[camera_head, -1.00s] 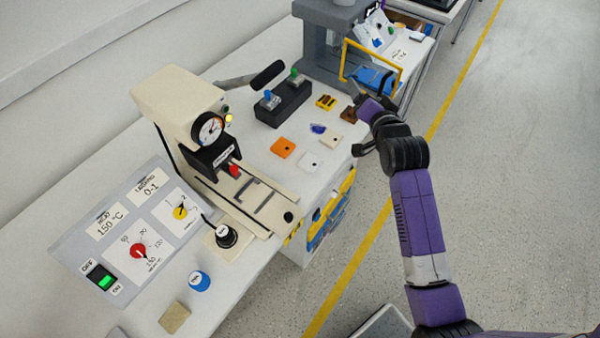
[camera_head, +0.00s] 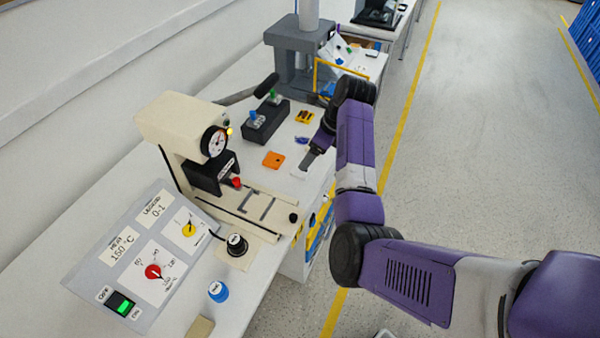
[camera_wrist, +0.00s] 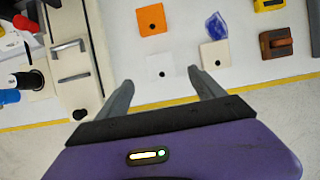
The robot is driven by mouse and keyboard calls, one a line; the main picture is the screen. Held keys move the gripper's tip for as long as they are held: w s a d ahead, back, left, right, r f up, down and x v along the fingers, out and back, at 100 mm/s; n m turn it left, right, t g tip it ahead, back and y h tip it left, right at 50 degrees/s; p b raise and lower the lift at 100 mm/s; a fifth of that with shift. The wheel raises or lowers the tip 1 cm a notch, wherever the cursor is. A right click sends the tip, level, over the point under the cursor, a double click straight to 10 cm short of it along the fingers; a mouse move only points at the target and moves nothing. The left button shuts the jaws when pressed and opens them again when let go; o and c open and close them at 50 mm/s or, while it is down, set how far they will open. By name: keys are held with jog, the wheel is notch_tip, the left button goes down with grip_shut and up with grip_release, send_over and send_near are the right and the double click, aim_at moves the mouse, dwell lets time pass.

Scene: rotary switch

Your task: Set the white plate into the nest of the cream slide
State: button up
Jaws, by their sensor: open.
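The white plate (camera_wrist: 160,67), a small square with a dark central hole, lies flat on the bench. In the head view the white plate (camera_head: 299,173) is partly covered by my gripper (camera_head: 308,162). My gripper (camera_wrist: 160,79) is open and empty; in the wrist view the plate shows just beyond and between its fingertips. I cannot tell the height above the bench. The cream slide (camera_head: 278,212) extends from the press, left of the gripper. Its nest (camera_head: 257,206), marked by dark brackets, looks empty. The slide (camera_wrist: 82,90) and brackets also show in the wrist view.
An orange plate (camera_wrist: 152,21) and a cream plate (camera_wrist: 215,54) lie close to the white plate, with a blue piece (camera_wrist: 216,26) and a brown block (camera_wrist: 277,43) beyond. The cream press (camera_head: 185,130) stands over the slide's far end. A black knob (camera_head: 293,217) is at its near end.

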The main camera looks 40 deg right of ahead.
jog(key=shift+s+p+x, duration=0.15)
jog(key=shift+p+x, duration=0.05)
jog(key=shift+x, duration=1.75)
jog(key=shift+s+p+x, duration=0.15)
jog(key=shift+p+x, duration=0.05)
jog(key=shift+x, duration=1.7)
jog(key=shift+f, duration=0.1)
jog(key=c, duration=1.5)
jog(key=shift+o, duration=0.2)
